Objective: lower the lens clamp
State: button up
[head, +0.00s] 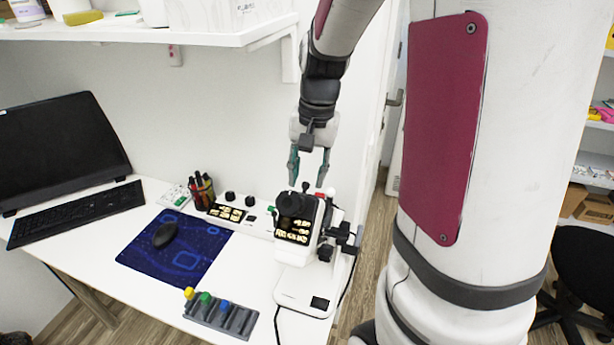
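A white eye-test instrument (312,282) stands on the right part of the white table. It has a black round eyepiece-like part (290,204) on top, a panel of lit yellowish keys, black knobs at its right side and a small dark screen on its base. A small red part and a white tip show near its top. I cannot tell which part is the lens clamp; it may be hidden or too small. My gripper (308,184) points down just above the top of the instrument. Its two green-grey fingers are spread apart with nothing between them.
The white table (100,245) also holds a monitor (60,145), a keyboard (75,213), a blue mat (180,268) with a mouse (165,234), a pen holder (202,190) and a grey rack (222,315) with coloured-topped items. A white shelf (150,32) hangs above, left of my arm.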

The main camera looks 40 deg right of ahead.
notch_tip(320, 180, up, 11)
jog(key=s, duration=0.1)
jog(key=shift+d, duration=0.4)
jog(key=shift+f, duration=0.1)
